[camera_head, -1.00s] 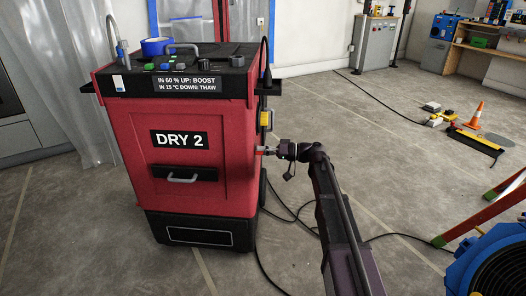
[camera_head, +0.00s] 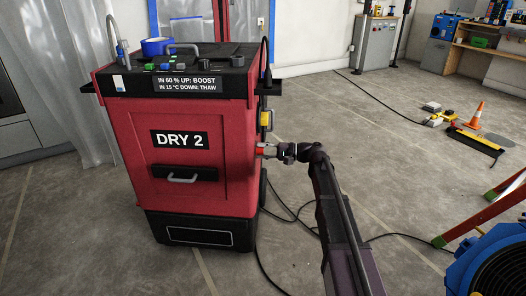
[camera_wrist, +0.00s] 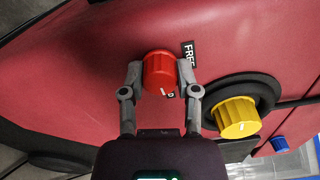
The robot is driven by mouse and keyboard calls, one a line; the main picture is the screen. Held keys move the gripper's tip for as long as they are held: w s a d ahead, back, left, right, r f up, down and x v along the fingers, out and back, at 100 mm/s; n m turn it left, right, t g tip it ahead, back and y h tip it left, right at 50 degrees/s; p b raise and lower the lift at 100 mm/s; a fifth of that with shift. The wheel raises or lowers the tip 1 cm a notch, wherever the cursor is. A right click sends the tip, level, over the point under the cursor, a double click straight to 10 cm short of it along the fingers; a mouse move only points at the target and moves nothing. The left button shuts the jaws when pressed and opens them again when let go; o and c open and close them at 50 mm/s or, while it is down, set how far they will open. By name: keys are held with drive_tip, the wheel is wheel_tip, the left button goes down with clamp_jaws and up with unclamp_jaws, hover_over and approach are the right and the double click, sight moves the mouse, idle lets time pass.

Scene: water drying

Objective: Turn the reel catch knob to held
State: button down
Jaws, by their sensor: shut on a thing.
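The red catch knob (camera_wrist: 160,72) is on the red side wall of the dryer marked DRY 2 (camera_head: 183,170). My gripper (camera_wrist: 160,74) has a finger on each side of the knob and is shut on it. In the head view my gripper (camera_head: 277,151) reaches the dryer's right side. A FREE label (camera_wrist: 189,54) is right of the knob.
A yellow knob (camera_wrist: 236,118) on a round black fitting is close to my right finger, with a small blue knob (camera_wrist: 280,144) beyond it. Cables (camera_head: 290,215) lie on the floor. A red ladder (camera_head: 485,215) and a blue machine (camera_head: 492,262) are at the right.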

drive_tip(key=shift+w+a+m, duration=0.1)
drive_tip(key=shift+w+m, duration=0.1)
drive_tip(key=shift+m, duration=0.2)
drive_tip(key=shift+c, duration=1.7)
unclamp_jaws()
drive_tip(key=shift+s, duration=0.1)
drive_tip(key=shift+d, duration=0.2)
drive_tip(key=d, duration=1.1)
drive_tip(key=shift+d, duration=0.35)
drive_tip(key=shift+s, duration=0.15)
